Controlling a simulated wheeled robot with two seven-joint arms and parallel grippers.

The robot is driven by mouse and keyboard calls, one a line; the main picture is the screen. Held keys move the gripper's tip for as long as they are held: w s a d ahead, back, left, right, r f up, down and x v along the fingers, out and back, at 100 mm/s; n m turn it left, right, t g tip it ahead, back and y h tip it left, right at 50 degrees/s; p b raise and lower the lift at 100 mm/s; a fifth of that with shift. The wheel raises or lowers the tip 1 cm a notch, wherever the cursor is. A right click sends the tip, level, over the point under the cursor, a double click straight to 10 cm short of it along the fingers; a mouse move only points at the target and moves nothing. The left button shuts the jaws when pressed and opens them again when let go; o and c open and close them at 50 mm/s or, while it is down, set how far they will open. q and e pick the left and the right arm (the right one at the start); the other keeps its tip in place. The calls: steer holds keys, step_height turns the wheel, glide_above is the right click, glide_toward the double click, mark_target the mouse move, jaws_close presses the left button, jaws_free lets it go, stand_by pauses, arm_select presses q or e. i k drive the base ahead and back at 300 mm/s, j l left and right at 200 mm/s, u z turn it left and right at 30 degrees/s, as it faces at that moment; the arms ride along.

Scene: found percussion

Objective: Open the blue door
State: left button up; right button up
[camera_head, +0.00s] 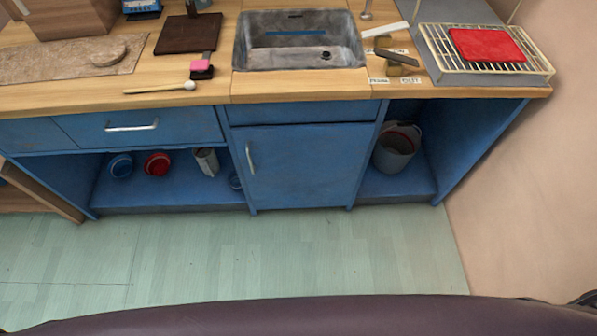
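The blue door (305,165) is in the middle of the blue cabinet, under the sink. It looks shut, flush with the cabinet front. Its pale metal handle (250,158) stands upright near the door's left edge. Neither of my grippers shows in the head view, and nothing touches the door or its handle.
A blue drawer with a handle (131,127) is left of the door, above an open shelf with bowls (157,164). A bucket (396,150) stands in the open bay at right. The sink (298,42) is above. The greenish floor (270,255) in front is clear.

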mark_target(311, 165)
steer(key=j+u, duration=0.2)
steer(key=u, duration=0.15)
steer(key=k+j+u, duration=0.1)
steer(key=j+u, duration=0.4)
steer(key=u, duration=0.2)
